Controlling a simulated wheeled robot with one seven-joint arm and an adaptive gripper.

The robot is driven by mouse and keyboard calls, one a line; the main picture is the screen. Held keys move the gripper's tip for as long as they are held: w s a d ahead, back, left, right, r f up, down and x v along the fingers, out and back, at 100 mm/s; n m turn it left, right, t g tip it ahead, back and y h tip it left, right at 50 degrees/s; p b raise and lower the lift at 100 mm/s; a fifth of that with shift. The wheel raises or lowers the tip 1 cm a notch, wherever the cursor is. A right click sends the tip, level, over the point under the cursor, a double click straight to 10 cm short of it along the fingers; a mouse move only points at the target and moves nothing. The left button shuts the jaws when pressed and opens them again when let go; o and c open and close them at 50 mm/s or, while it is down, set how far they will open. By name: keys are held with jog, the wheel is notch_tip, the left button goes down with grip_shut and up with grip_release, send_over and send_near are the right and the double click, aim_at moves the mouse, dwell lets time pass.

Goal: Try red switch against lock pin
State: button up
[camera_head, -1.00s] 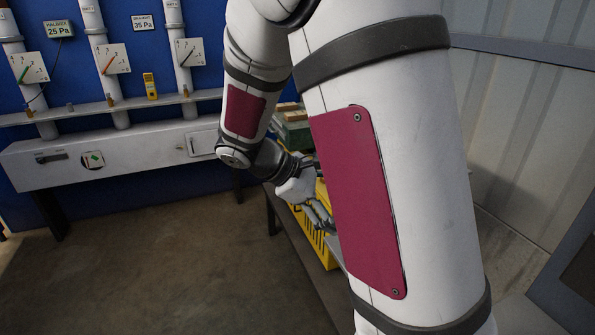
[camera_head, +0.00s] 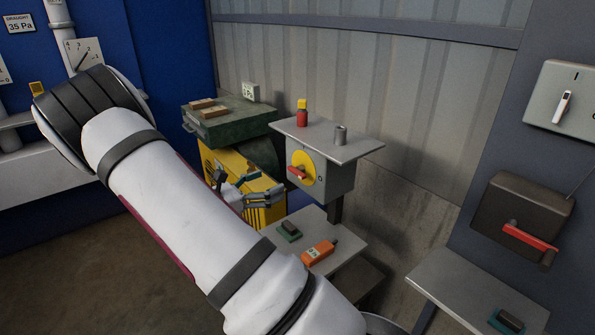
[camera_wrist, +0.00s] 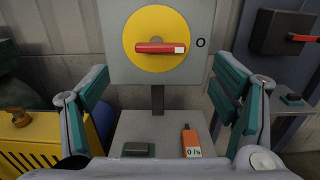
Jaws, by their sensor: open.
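The red switch (camera_head: 297,173) is a red bar handle on a yellow disc, on the front of a grey box (camera_head: 337,178). In the wrist view the red switch (camera_wrist: 155,48) lies level, its white-marked end toward an "O" on the box face. My gripper (camera_head: 258,190) is open and empty, in front of the box and to its left in the head view. In the wrist view the two green-padded fingers of my gripper (camera_wrist: 165,88) stand wide apart, below and either side of the switch, not touching it. I cannot make out a lock pin.
Below the box a grey shelf (camera_head: 338,258) holds an orange meter (camera_head: 318,252) and a dark block (camera_head: 290,228). A dark box with a red lever (camera_head: 530,236) is right. A yellow cabinet (camera_head: 270,213) is left.

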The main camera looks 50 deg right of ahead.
aim_at(294, 172)
jog(key=p+x, duration=0.1)
jog(key=x, duration=0.9)
jog(key=shift+s+d+p, duration=0.1)
jog(key=shift+p, duration=0.3)
